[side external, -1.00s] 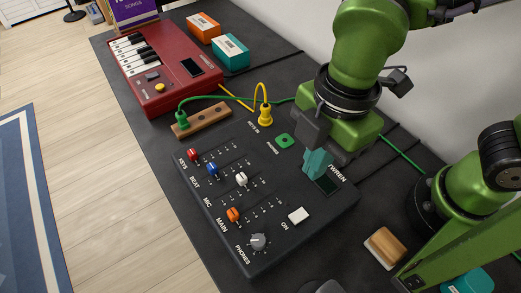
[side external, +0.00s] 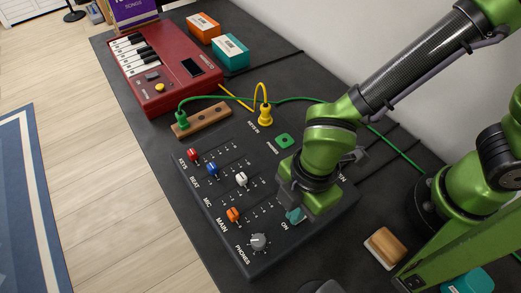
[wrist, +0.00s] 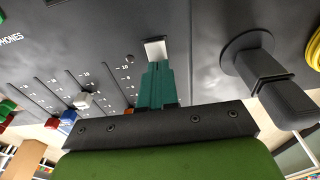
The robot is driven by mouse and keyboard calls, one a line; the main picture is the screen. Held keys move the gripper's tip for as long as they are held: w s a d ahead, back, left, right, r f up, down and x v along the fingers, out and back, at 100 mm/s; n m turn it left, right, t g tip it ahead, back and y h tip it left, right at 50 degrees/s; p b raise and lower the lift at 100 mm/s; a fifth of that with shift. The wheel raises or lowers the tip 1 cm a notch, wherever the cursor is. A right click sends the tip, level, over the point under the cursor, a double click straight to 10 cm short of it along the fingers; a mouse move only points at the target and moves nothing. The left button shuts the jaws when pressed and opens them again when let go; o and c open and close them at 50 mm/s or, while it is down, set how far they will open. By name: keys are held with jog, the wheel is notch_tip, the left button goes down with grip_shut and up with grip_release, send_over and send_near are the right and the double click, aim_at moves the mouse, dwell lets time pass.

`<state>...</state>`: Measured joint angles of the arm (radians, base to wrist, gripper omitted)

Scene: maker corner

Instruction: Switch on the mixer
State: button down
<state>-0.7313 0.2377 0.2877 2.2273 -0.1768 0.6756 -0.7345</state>
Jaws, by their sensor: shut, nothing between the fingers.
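The mixer (side external: 215,225) is a dark panel with coloured sliders, a grey knob and an ON label. In the side view my gripper covers the button. My gripper (side external: 294,215) points down at the button, its teal fingers shut together and empty. It also shows in the wrist view (wrist: 157,68), with the tips overlapping the button's near edge. I cannot tell whether the tips touch or press the button.
The orange slider (side external: 233,215) and grey knob (side external: 259,242) are close to my gripper. White (side external: 241,179), blue (side external: 212,169) and red (side external: 193,154) sliders lie farther left. A yellow plug (side external: 265,114) with its cable and a green cable (side external: 290,99) run behind. A red keyboard (side external: 160,70) stands at the back left.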

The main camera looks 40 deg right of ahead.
jog(key=shift+f, duration=0.4)
jog(key=shift+d+r, duration=0.2)
jog(key=shift+d, duration=0.6)
jog(key=shift+r, duration=0.25)
notch_tip(320, 180, up, 14)
jog(key=d, duration=0.1)
jog(key=shift+d+f, duration=0.25)
jog(key=shift+d, duration=0.1)
